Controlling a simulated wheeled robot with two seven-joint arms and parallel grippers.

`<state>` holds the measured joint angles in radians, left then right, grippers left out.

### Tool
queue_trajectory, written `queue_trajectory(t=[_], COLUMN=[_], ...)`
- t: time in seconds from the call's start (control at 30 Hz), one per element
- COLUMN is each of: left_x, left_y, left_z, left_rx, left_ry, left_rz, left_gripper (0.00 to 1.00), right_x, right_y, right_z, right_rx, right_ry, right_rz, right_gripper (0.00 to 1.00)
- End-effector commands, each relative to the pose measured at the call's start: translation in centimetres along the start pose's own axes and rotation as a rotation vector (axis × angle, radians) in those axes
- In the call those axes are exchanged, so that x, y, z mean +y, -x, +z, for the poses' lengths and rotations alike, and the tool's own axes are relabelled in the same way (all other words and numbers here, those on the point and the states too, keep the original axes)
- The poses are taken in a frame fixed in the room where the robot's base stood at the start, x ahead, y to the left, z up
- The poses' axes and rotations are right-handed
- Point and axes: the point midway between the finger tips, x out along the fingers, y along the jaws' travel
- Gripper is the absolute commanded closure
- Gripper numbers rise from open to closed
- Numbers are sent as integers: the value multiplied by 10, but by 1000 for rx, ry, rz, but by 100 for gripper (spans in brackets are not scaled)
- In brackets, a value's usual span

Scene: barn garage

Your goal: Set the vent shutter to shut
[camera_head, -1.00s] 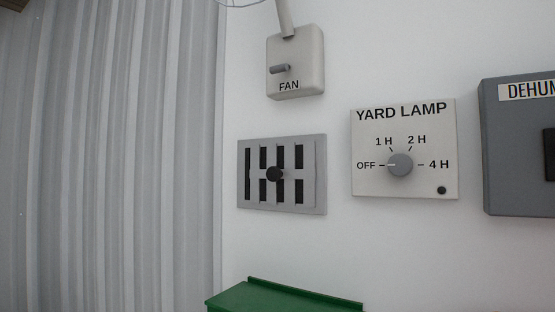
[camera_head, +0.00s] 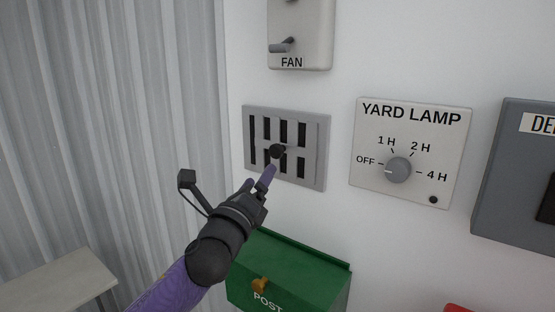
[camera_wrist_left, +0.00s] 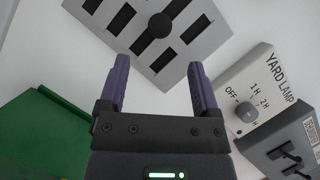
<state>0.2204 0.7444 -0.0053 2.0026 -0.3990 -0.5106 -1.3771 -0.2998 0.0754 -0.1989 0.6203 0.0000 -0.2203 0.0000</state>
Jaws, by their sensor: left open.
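The vent shutter (camera_head: 319,150) is a grey slotted plate on the white wall with a black round knob (camera_head: 277,150) at its middle. Its dark slots show open. The plate also shows in the left wrist view (camera_wrist_left: 205,38), with the knob (camera_wrist_left: 160,25) ahead of and between the fingers. My left gripper (camera_head: 261,182) is open and empty, just below and in front of the knob. In the left wrist view its two purple fingers (camera_wrist_left: 160,85) stand apart, with the knob beyond their tips. I cannot tell whether a finger touches the plate. My right gripper is not in view.
A fan switch box (camera_head: 312,40) is above the vent. A yard lamp dial panel (camera_head: 430,150) is to the right, then a grey box (camera_head: 510,190). A green post box (camera_head: 300,265) sits below. A pale table (camera_head: 55,285) is at lower left.

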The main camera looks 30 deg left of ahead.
Motion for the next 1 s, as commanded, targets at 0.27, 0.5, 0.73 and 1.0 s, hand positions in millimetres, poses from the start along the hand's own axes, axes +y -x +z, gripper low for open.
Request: queue_trajectory(t=[0.27,0.5,0.73,1.0], left_x=[-2,0,0,0], left_y=[-62,-91,-95,-95], left_z=[3,0,-1,-1], left_rx=[-2,2,3,3], left_ry=[3,2,2,3], left_rz=[3,3,2,2], left_gripper=[19,19,19,55], right_x=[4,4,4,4], right_y=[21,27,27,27], right_z=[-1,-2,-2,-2], right_rx=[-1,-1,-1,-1], right_ry=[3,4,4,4], right_rz=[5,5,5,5], right_gripper=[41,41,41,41])
